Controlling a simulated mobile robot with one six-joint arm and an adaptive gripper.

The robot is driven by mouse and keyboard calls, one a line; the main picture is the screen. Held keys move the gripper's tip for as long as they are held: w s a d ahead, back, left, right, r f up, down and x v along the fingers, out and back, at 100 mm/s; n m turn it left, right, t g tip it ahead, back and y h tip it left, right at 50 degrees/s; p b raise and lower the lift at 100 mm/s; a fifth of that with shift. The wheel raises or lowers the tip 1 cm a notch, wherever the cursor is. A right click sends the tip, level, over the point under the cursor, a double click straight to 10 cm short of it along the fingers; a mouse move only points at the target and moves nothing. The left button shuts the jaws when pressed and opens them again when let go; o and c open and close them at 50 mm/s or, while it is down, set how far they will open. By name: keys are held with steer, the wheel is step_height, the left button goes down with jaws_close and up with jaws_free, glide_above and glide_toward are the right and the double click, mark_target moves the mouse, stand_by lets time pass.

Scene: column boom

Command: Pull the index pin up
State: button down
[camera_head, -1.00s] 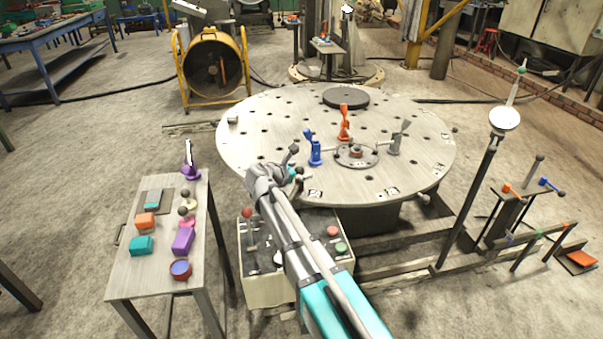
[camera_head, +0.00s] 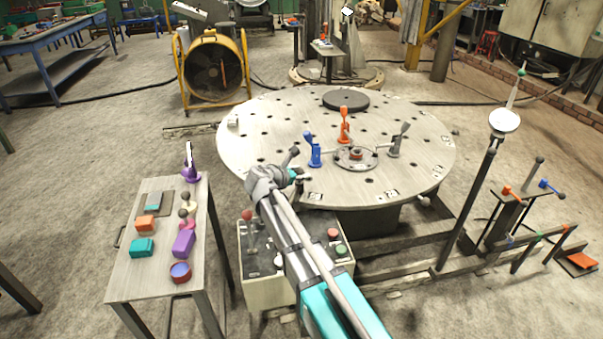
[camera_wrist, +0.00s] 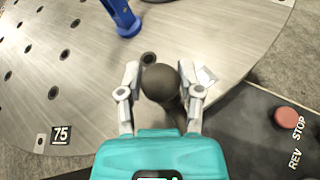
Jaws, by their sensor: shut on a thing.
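The index pin's dark round knob (camera_wrist: 160,82) is between the two fingertips of my gripper (camera_wrist: 160,88) in the wrist view. The fingers are shut on the knob, one on each side. A dark stem shows just below the knob; the rest of the pin is hidden by the knob and my gripper. In the head view my gripper (camera_head: 301,178) is at the near left edge of the round plate (camera_head: 260,130), above the control box. The pin is too small and covered to make out there.
The control box (camera_head: 262,281) with red and green buttons is under my arm; its red button (camera_wrist: 287,119) shows right of my gripper. A blue clamp (camera_head: 314,153) stands close on the plate. A side table (camera_head: 125,285) with coloured blocks stands left.

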steer(key=shift+w+r+p, duration=0.1)
steer(key=shift+r+p, duration=1.4)
steer(key=shift+r, duration=0.15)
steer(key=shift+w+a, duration=0.1)
steer(key=shift+c, duration=1.3)
jaws_free()
